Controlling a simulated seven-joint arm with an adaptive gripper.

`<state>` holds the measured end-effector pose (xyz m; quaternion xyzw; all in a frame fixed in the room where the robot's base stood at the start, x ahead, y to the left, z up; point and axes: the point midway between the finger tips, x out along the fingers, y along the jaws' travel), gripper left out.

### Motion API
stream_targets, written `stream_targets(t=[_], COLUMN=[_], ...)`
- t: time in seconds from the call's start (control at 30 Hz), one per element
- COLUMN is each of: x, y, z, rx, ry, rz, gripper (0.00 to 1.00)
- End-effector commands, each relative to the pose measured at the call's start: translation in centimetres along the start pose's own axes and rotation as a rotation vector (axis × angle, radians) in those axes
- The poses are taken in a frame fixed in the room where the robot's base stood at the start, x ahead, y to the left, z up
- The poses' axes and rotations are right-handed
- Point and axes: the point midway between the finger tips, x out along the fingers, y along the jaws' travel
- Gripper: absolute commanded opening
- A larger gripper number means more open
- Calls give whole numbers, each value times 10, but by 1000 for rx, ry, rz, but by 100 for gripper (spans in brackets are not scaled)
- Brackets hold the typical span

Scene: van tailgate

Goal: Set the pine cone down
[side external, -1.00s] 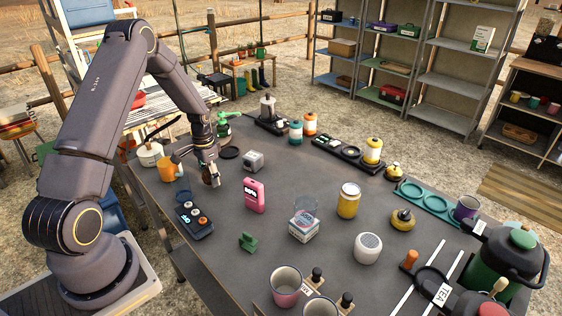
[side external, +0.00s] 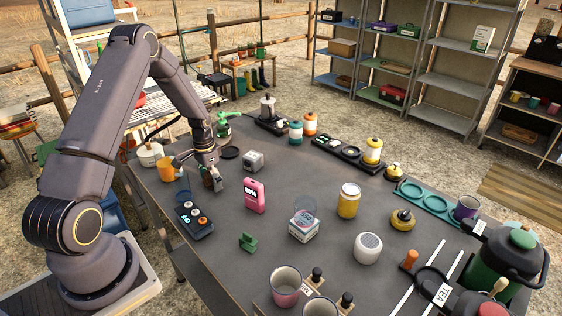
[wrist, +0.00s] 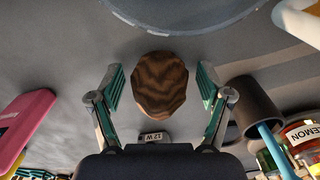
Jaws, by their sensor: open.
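The pine cone (wrist: 160,86), brown with wavy ridges, shows in the wrist view between the two fingers of my gripper (wrist: 161,84). My gripper is open, with a visible gap between the cone and the green-lined pad on each side. In the side external view my gripper (side external: 213,184) is low at the left part of the dark table (side external: 325,180). The cone is not clearly visible there, and I cannot tell from that view whether it touches the tabletop.
An orange mug (side external: 167,169) stands left. Bare tabletop lies between these things.

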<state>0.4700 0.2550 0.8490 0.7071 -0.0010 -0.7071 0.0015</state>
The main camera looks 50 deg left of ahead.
Motion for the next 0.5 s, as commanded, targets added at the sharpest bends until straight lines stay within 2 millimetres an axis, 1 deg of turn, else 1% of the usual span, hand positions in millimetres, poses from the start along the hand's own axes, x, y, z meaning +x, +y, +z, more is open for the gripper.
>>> stream_targets(t=[0.07,0.17,0.27,0.5], x=[-2,-11,-29,-84], y=[0,0,-1,-1], z=[0,0,-1,-1], rx=[0,0,0,0], ry=[1,2,4,4], rz=[0,-1,-2,-3], gripper=[78,78,78,78])
